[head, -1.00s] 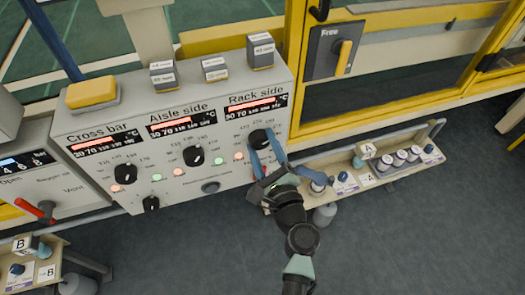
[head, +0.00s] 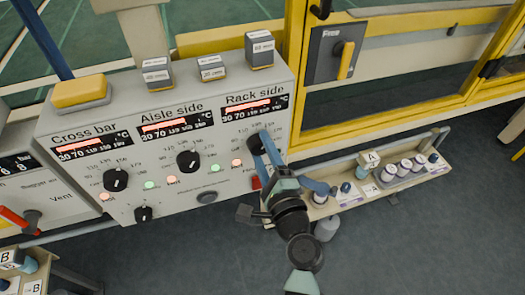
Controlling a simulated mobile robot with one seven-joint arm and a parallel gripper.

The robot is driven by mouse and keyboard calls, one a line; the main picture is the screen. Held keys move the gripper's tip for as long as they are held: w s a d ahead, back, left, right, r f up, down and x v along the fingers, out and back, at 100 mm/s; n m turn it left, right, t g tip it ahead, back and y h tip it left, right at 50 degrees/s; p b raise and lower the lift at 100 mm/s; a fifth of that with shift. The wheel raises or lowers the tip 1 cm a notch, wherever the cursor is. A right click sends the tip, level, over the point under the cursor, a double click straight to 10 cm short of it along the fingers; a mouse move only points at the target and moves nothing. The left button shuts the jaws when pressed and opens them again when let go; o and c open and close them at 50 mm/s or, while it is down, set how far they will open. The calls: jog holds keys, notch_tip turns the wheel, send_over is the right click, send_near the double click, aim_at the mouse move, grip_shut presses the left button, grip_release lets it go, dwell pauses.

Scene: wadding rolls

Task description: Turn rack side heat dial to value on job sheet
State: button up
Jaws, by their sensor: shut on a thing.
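The grey control panel (head: 215,182) has three dials under red displays, labelled Cross bar, Aisle side and Rack side. The rack side dial (head: 257,141) is a black knob at the panel's right. My gripper (head: 264,148) has its blue fingers shut on this knob from the front and below. The fingers and wrist hide part of the dial and its scale, so I cannot read its pointer. The aisle side dial (head: 188,160) and cross bar dial (head: 115,179) stand to its left. I cannot make out a job sheet.
Grey blocks (head: 211,68) and a yellow-topped block (head: 80,92) stand on the panel's top. A shelf (head: 425,176) with bottles and an A card is at the right. A yellow frame with a lever (head: 345,60) is behind it. Clear floor lies in front.

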jog(key=o, duration=1.4)
jog(key=shift+c, duration=0.2)
jog(key=shift+s, duration=0.1)
jog(key=b+v, duration=0.1)
jog(key=v, duration=1.1)
jog(key=shift+s, duration=0.35)
jog(key=shift+d, duration=0.15)
